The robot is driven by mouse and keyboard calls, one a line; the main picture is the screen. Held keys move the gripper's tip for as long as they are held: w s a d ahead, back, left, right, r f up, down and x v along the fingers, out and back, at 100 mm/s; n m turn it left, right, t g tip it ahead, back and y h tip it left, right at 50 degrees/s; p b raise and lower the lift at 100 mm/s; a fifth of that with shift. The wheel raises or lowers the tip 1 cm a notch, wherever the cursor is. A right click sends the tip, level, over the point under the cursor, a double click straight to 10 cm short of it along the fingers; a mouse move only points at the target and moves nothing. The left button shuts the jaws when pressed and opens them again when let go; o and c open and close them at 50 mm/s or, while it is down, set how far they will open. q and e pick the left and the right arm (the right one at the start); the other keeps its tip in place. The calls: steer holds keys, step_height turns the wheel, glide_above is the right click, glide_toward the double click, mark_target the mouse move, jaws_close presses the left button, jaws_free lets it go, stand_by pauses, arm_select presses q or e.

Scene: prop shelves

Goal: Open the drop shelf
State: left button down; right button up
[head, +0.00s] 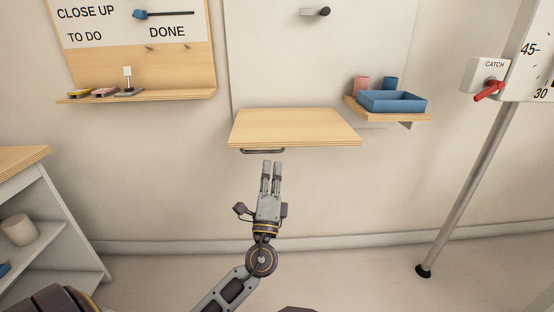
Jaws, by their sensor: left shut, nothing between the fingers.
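The drop shelf (295,125) is a light wooden board on the wall panel, at the middle of the head view, and it looks roughly level. A dark bar handle (262,151) sits under its front edge, towards the left. My left gripper (270,163) points up at the shelf, just below and slightly right of the handle in the picture. Its two fingers are close together and hold nothing. Whether the fingertips touch the handle is hard to tell, but a small gap seems to show. My right gripper is not in view.
A small shelf (417,117) with a blue tray (392,101) and cups stands right. A red catch lever (489,91) and slanted pole (465,190) are further right. A board ledge (185,95) holds small items left; a white cabinet (62,225) stands lower left.

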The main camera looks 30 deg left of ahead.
arm_select(q)
steer(key=w+d+f+m+g+h+p, duration=0.3)
steer(key=w+f+m+h, duration=0.2)
steer(key=f+m+h, duration=0.4)
steer(key=w+d+f+m+g+h+p, duration=0.25)
steer(key=w+f+m+h, duration=0.35)
steer(key=m+h, duration=0.5)
steer(key=s+a+r+m+g+h+p, duration=0.3)
steer(key=s+a+r+m+h, duration=0.3)
steer(key=s+a+m+h, duration=0.5)
steer(key=shift+m+g+h+p, duration=0.35)
steer(key=shift+m+h+p, duration=0.15)
steer(key=shift+h+p, duration=0.3)
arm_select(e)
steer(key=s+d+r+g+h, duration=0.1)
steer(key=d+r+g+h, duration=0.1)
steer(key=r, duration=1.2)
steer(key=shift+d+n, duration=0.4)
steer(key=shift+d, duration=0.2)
arm_select(q)
steer(key=shift+d, duration=0.1)
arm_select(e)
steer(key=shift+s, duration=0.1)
arm_select(q)
glide_toward(295, 146)
steer(key=w+d, duration=0.2)
steer(key=shift+d+r, duration=0.2)
steer(key=shift+r, duration=1.15)
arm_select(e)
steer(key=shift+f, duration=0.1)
